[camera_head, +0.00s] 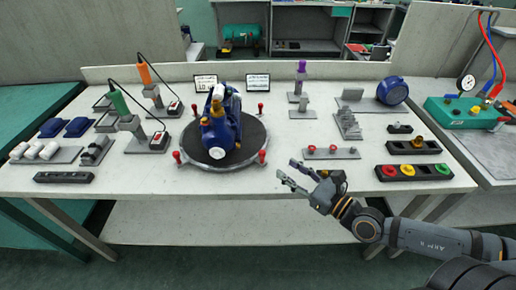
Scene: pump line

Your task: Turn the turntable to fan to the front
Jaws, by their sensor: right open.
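The turntable (251,153) is a dark round disc with a grey rim and several red knobs around its edge, left of the middle of the workbench. A blue pump (222,128) with an orange part stands on it. A white round face on the pump points toward the front of the bench. I cannot tell which part is the fan. My right gripper (285,174) is open and empty, to the right of the turntable's front right red knob (262,157) and apart from it. My left gripper is not in view.
Two screwdrivers in stands, green (119,103) and orange (144,72), are left of the turntable. A button box (414,172) sits at the front right. The bench front before the turntable is clear.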

